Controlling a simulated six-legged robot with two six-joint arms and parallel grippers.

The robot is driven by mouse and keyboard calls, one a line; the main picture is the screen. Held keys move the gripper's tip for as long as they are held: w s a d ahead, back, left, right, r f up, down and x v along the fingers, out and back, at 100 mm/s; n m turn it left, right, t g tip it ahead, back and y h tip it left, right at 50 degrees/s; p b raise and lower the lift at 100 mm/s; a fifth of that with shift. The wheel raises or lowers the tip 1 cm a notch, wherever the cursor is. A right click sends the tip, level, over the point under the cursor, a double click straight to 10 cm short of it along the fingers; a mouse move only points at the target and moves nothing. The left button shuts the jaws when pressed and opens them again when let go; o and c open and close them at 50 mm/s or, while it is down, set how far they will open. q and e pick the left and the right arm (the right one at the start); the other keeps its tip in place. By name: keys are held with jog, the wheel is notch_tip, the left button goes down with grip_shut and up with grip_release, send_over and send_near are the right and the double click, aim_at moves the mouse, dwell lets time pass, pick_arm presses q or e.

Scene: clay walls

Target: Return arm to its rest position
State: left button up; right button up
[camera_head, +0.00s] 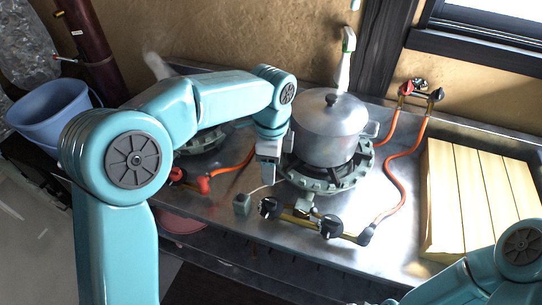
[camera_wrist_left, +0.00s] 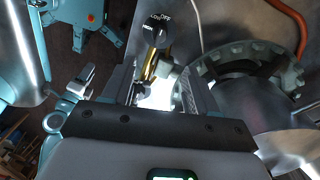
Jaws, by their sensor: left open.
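My left arm (camera_head: 215,100) reaches in from the left over the metal counter and bends down beside the stove. My left gripper (camera_head: 268,172) points down just left of the lidded pot (camera_head: 330,130). In the left wrist view, the fingers of my left gripper (camera_wrist_left: 158,88) stand apart with nothing held between them. A black burner knob (camera_wrist_left: 168,25) shows beyond the fingers. Part of my right arm (camera_head: 500,262) shows at the lower right of the head view; its gripper is out of view.
The pot sits on a green-grey burner (camera_head: 318,180) with black knobs (camera_head: 270,207) in front. Orange hoses (camera_head: 395,180) run across the counter. A yellow slatted board (camera_head: 475,195) lies at right. A blue bucket (camera_head: 50,112) stands at left.

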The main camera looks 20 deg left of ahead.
pick_arm(q)
notch_tip(320, 180, up, 3)
jog(key=shift+w+f, duration=0.1)
jog(key=shift+f, duration=0.1)
jog(key=shift+f, duration=0.1)
dwell(0.4)
